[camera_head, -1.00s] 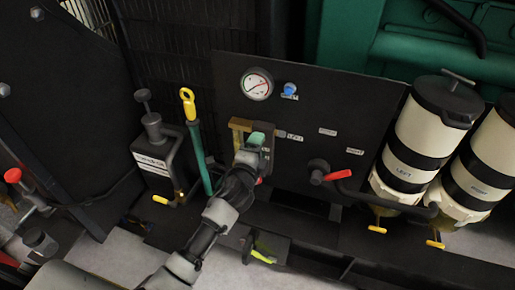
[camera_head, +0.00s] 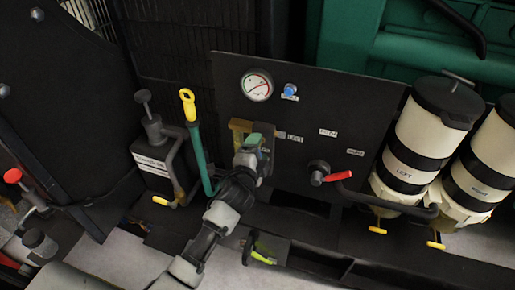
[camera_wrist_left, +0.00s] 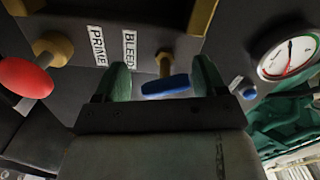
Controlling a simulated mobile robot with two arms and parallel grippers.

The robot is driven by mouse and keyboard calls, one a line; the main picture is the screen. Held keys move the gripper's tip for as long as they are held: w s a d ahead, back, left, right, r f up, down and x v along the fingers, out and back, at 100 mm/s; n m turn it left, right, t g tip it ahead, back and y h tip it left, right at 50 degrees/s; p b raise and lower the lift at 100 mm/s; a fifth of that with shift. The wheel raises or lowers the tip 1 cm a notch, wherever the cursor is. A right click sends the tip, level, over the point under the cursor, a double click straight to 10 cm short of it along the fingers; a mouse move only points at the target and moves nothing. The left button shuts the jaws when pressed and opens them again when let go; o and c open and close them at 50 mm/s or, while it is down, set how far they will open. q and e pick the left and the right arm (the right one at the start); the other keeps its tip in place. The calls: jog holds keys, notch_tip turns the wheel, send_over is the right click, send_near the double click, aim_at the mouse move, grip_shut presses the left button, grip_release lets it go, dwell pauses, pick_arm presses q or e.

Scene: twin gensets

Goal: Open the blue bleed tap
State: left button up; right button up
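The blue bleed tap (camera_wrist_left: 165,86) shows in the left wrist view as a blue lever on a brass stem, near the BLEED label (camera_wrist_left: 129,48). My left gripper (camera_wrist_left: 163,80) is open, with one green fingertip to either side of the blue lever. I cannot tell how deep the lever sits between them, and no firm contact shows. In the head view my left gripper (camera_head: 256,142) is at the dark panel (camera_head: 300,115), in front of a brass fitting (camera_head: 240,128), and hides the tap. My right gripper is not in view.
A red knob (camera_wrist_left: 25,78) on brass sits near the PRIME label in the wrist view. A gauge (camera_head: 257,85) and a blue knob (camera_head: 291,89) are higher on the panel. A red-handled valve (camera_head: 335,176) and two filter canisters stand right; a green dipstick (camera_head: 200,160) stands left.

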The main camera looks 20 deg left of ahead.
pick_arm(q)
jog(key=shift+o, duration=0.6)
jog(key=shift+r, duration=0.1)
jog(key=s, duration=1)
jog(key=shift+s+a+b, duration=0.15)
jog(key=shift+s+b, duration=0.25)
